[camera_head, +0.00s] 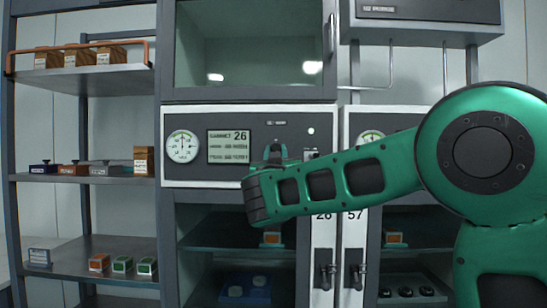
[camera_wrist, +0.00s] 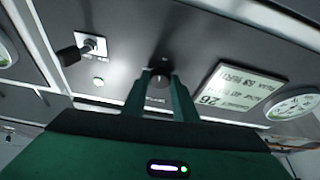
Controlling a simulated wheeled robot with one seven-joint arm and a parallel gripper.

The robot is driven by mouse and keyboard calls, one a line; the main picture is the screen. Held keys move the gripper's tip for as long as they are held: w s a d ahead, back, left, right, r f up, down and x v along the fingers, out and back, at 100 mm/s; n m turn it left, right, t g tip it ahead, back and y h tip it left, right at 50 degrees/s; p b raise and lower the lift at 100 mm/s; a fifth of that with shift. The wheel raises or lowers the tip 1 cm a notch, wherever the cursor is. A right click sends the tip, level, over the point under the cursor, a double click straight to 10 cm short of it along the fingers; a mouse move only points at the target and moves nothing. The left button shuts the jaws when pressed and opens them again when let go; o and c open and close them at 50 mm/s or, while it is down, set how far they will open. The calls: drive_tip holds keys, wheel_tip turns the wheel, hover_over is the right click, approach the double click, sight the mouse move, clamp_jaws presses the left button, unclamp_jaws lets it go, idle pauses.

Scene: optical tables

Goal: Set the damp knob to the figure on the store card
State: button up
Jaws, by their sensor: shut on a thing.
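A small dark knob (camera_wrist: 160,69) with a pale mark shows between the fingertips of my gripper (camera_wrist: 160,80) in the wrist view. My gripper is shut on it, and the label below the knob is too small to read. In the head view my gripper (camera_head: 276,157) reaches the cabinet's control panel (camera_head: 290,118), and my arm hides the knob there. A display (camera_head: 229,147) headed "CABINET 26" is left of my gripper; its smaller lines are unclear. A round dial gauge (camera_head: 183,146) is further left. I cannot pick out a store card.
A dark key-like lever (camera_wrist: 76,51) and a pale round button (camera_wrist: 98,81) are beside the knob. A glass-fronted chamber (camera_head: 250,45) is above the panel. Open shelves (camera_head: 85,180) with small boxes stand left. Narrow doors marked 26 and 57 (camera_head: 338,240) are below right.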

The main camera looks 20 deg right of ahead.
drive_tip(key=n+y, duration=0.1)
drive_tip(key=n, duration=0.2)
drive_tip(key=n+y, duration=0.2)
drive_tip(key=n, duration=0.1)
drive_tip(key=shift+d+r+n+y, duration=0.1)
drive_tip(key=shift+d+n+y, duration=0.05)
drive_tip(key=shift+n+y, duration=0.2)
drive_tip(key=n+y, duration=0.1)
drive_tip(key=n, duration=0.1)
drive_tip(key=n+y, duration=0.1)
drive_tip(key=n, duration=0.2)
drive_tip(key=shift+s+d+r+g, duration=0.1)
drive_tip(key=shift+g, duration=0.2)
drive_tip(key=n, duration=0.2)
drive_tip(key=n+g+y, duration=0.1)
drive_tip(key=n, duration=0.1)
drive_tip(key=shift+y, duration=0.25)
drive_tip(key=shift+n+g, duration=0.5)
drive_tip(key=shift+n, duration=0.85)
drive_tip(key=o, duration=1.1)
drive_tip(key=shift+c, duration=0.2)
